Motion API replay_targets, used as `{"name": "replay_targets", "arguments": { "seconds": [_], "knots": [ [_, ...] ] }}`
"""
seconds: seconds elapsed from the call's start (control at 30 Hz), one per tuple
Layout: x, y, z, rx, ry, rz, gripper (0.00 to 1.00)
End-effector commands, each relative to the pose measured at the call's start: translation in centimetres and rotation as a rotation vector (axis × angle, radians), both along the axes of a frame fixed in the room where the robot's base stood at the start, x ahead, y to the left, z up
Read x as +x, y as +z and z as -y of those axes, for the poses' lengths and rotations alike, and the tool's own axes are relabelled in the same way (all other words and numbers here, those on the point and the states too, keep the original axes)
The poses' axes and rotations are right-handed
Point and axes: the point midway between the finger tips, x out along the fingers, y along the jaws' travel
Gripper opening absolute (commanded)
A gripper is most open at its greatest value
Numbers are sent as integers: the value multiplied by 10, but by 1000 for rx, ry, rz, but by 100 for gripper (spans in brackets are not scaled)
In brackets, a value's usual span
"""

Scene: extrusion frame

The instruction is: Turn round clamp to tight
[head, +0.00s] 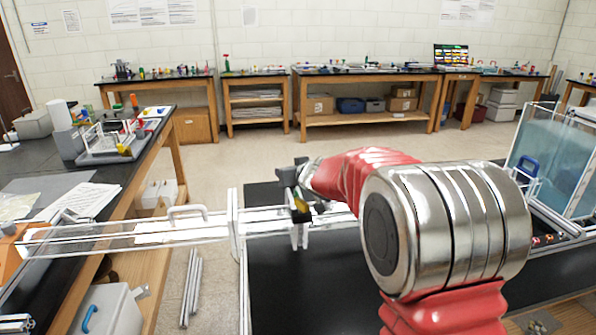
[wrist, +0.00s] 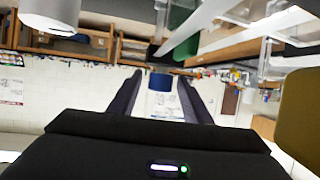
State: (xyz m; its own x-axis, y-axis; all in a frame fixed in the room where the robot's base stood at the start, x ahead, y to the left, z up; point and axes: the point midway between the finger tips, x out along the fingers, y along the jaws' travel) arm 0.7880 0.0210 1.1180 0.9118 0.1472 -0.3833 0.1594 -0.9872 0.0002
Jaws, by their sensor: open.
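My gripper (head: 292,190) is at the white extrusion frame (head: 236,225), over its horizontal rail in the head view. In the wrist view my gripper (wrist: 160,78) shows two dark fingers, spread apart. A short dark blue round piece (wrist: 160,82) appears between the fingertips. I cannot tell whether it is the round clamp, or whether the fingers touch it. A small yellowish part (head: 300,207) shows just below the gripper in the head view. My red and silver arm hides part of the frame behind it.
A black table top (head: 290,290) lies under the arm. A side bench (head: 60,190) with papers and a tool tray (head: 115,150) stands at left. A clear tank (head: 550,165) stands at right. In the wrist view a white cylinder (wrist: 48,12) is at upper left.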

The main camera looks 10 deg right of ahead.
Motion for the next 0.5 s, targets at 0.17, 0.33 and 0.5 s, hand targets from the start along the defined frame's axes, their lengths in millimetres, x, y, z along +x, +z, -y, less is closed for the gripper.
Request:
{"name": "replay_targets", "arguments": {
  "seconds": [0.17,0.33,0.5],
  "knots": [
    [-9,5,2,0,-1,1,45],
    [-25,11,5,0,-1,1,45],
    [-44,20,7,-1,0,2,45]
  ]
}}
